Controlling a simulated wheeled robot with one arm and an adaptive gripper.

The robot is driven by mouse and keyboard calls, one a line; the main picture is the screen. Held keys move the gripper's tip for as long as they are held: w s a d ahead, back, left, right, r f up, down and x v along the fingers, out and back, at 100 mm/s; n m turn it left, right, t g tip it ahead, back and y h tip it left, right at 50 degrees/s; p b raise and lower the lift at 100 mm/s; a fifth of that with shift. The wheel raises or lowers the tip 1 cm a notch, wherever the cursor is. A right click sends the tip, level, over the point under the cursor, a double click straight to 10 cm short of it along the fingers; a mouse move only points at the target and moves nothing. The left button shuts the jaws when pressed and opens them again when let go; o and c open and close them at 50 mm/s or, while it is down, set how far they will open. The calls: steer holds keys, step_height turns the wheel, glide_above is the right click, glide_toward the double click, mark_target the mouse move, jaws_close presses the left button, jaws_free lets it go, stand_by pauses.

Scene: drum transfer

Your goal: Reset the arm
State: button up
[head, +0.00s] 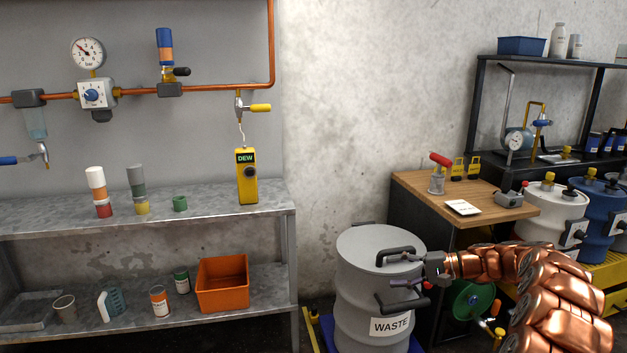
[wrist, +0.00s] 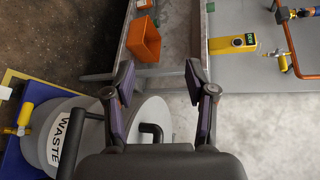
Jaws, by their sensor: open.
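My gripper (head: 404,270) is at the end of my copper-coloured arm, at the right side of the grey waste drum (head: 362,290) in the head view. Its fingers are apart and nothing is between them. In the wrist view my gripper (wrist: 159,82) shows two dark fingers spread wide, with the drum (wrist: 90,132) behind and to the left. The drum has a grey lid with a black handle (head: 396,254) and a white WASTE label (head: 390,325). In the head view my gripper overlaps the drum's upper right; I cannot tell whether they touch.
A metal shelf (head: 150,240) at left carries bottles, an orange bin (head: 222,283) and a yellow DEW meter (head: 247,178). A wooden bench (head: 415,190) stands behind my arm, with white and blue drums (head: 548,210) to the right. The wall between shelf and bench is bare.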

steer(key=s+a+r+n+g+h+p, duration=0.25)
steer(key=s+a+r+p, duration=0.4)
steer(key=s+r, duration=0.35)
steer(key=s+a+r+n+g+h+p, duration=0.1)
steer(key=s+a+r+g+h+p, duration=0.2)
steer(key=s+a+r+p, duration=0.55)
steer(key=s+d+r+h+p, duration=0.3)
steer(key=s+p, duration=0.1)
steer(key=s, duration=0.6)
steer(key=s+d+r+n+h+p, duration=0.1)
steer(key=s+d+r+h+p, duration=0.2)
steer(key=s, duration=0.8)
steer(key=s+d+r+n+h+p, duration=0.1)
steer(key=s+d+r+h+p, duration=0.2)
steer(key=s, duration=0.7)
steer(key=shift+s+d+p, duration=0.35)
steer(key=shift+d+p, duration=0.5)
steer(key=shift+d, duration=0.4)
